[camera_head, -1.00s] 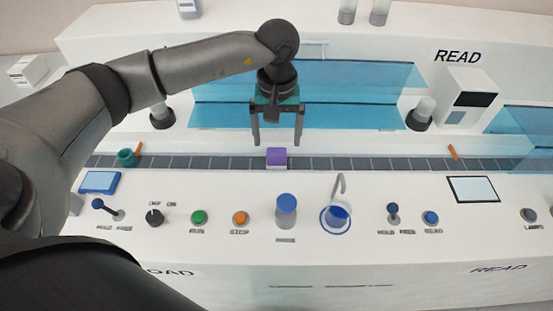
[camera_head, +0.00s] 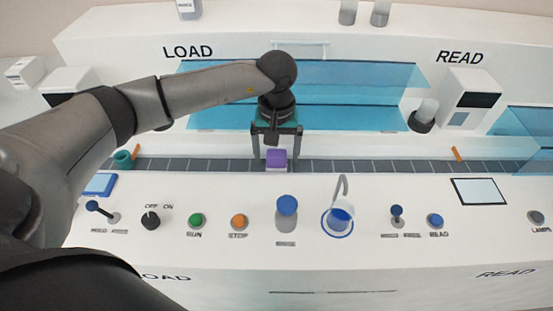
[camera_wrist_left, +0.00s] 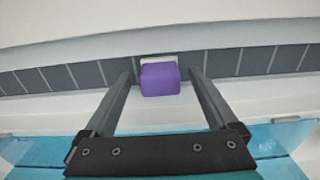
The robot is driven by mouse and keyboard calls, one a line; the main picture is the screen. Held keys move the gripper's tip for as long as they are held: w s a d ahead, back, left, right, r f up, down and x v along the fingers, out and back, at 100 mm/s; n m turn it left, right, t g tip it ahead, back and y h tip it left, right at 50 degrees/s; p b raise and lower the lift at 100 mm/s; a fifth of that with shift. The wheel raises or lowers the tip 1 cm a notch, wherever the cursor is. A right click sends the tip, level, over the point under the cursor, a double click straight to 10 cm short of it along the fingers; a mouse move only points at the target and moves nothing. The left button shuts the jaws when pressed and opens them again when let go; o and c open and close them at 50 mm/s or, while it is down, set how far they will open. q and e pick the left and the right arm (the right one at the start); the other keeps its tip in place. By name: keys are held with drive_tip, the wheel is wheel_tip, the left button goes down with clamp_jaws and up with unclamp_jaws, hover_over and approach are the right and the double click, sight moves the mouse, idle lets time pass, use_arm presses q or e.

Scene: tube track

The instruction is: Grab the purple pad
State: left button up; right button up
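The purple pad (camera_head: 276,157) is a small block with a pale base, on the dark segmented track (camera_head: 340,166) in the middle of the bench. My left gripper (camera_head: 276,168) points down over it, open, with one finger on each side of the pad. In the left wrist view the purple pad (camera_wrist_left: 160,79) shows between and just beyond the tips of the open left gripper (camera_wrist_left: 161,78), with a gap on both sides. My right gripper is not in view.
Blue translucent panels (camera_head: 345,77) stand behind the track. A teal cup (camera_head: 123,159) is at the track's left end. On the front panel are a blue-capped cylinder (camera_head: 287,206), a beaker-like cup with a hook (camera_head: 338,220), and several knobs and buttons. The track right of the pad is clear.

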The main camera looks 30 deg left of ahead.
use_arm(q)
drive_tip(key=c, duration=1.4)
drive_tip(key=shift+r, duration=0.1)
